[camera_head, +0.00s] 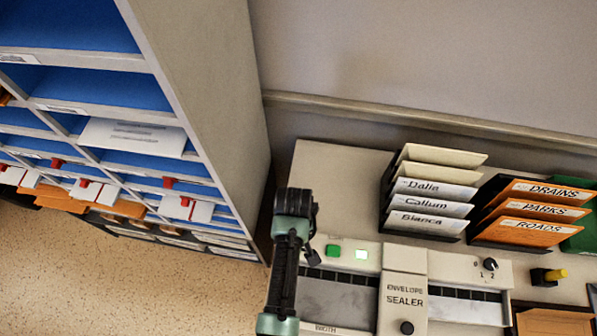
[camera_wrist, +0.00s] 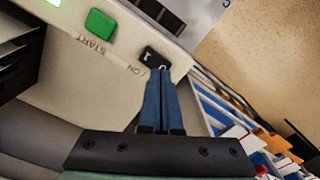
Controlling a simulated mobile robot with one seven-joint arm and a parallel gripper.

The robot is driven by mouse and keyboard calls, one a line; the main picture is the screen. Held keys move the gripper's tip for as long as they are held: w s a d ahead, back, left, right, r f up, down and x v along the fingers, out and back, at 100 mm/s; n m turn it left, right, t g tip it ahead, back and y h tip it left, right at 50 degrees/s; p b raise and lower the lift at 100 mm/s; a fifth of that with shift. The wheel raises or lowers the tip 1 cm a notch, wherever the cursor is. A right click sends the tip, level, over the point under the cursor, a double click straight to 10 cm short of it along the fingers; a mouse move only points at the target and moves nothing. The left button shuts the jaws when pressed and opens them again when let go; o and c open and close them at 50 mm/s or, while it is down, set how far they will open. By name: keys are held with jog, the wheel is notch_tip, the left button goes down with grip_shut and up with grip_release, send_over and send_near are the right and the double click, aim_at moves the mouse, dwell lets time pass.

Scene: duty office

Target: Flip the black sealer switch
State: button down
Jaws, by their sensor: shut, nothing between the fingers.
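The envelope sealer (camera_head: 404,262) stands on the counter, with a green button (camera_head: 333,251) and a lit pale green lamp (camera_head: 361,254) at its back left. In the wrist view the black switch (camera_wrist: 151,56) sits at the panel's corner, beside "ON" lettering and the green START button (camera_wrist: 100,22). The lit lamp shows at that view's top edge. My gripper (camera_wrist: 163,72) is shut and empty, its blue fingertips right at the switch's near edge; I cannot tell whether they touch. In the head view my gripper (camera_head: 312,258) is left of the green button and the switch is not discernible.
Card holders with name cards (camera_head: 430,190) and orange folders (camera_head: 535,210) stand behind the sealer. A pigeonhole cabinet (camera_head: 210,90) rises close on the left.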

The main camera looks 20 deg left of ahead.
jog(key=shift+f+b, duration=0.95)
jog(key=shift+f, duration=0.3)
dwell(0.8)
notch_tip(320, 180, up, 7)
jog(key=p, duration=0.7)
jog(key=shift+r, duration=0.1)
dwell(0.6)
